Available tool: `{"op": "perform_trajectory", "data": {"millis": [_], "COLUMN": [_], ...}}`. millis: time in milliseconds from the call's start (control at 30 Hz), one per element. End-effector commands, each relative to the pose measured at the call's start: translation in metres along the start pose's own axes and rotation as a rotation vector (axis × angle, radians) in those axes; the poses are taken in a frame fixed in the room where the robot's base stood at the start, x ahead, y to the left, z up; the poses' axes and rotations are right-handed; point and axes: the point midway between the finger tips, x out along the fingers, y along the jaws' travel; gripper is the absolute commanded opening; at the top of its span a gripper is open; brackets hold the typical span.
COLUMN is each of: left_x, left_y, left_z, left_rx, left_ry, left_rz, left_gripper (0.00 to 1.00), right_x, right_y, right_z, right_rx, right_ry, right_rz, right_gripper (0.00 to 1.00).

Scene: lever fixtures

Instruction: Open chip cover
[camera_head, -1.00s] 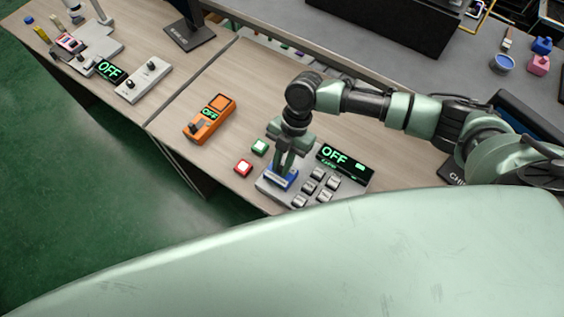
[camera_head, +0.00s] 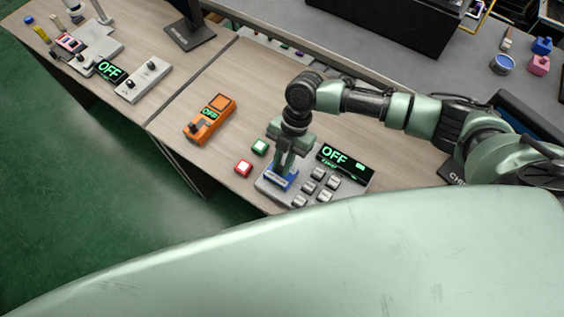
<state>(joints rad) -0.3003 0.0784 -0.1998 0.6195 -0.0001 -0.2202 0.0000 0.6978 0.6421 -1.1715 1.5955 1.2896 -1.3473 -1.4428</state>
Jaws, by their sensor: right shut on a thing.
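A grey fixture board (camera_head: 318,204) stands on the table at the front middle. A small blue part (camera_head: 275,184), seemingly the chip cover, sits at the board's left end. My right gripper (camera_head: 284,175) points down over it, its fingers shut on the blue part and hiding some of it. Whether the cover is raised at all is too small to tell. Several metallic levers or buttons (camera_head: 319,188) stand right of the blue part. A black display reading OFF (camera_head: 344,160) is at the board's back. My left gripper is not in view.
A green button (camera_head: 260,147) and a red button (camera_head: 243,168) sit left of the board. An orange handheld meter (camera_head: 209,119) lies farther left. Another OFF display (camera_head: 110,70) and a grey switch box (camera_head: 143,80) are on the left table. My arm spans the right side.

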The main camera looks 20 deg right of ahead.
Motion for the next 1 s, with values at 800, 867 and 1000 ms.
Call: {"op": "perform_trajectory", "data": {"millis": [800, 867, 1000], "left_x": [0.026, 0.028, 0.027], "left_y": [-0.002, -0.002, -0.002], "left_z": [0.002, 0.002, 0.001], "left_rx": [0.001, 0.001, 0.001], "left_ry": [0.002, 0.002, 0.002], "left_rz": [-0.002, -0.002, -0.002], "left_gripper": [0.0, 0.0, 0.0], "right_x": [-0.023, -0.026, -0.029], "right_y": [0.001, 0.001, 0.0], "right_z": [0.062, 0.066, 0.068], "right_rx": [0.003, 0.003, 0.0], "right_ry": [-0.003, -0.001, 0.0], "right_rz": [0.004, 0.003, 0.001], "right_gripper": [0.0, 0.0, 0.0]}}
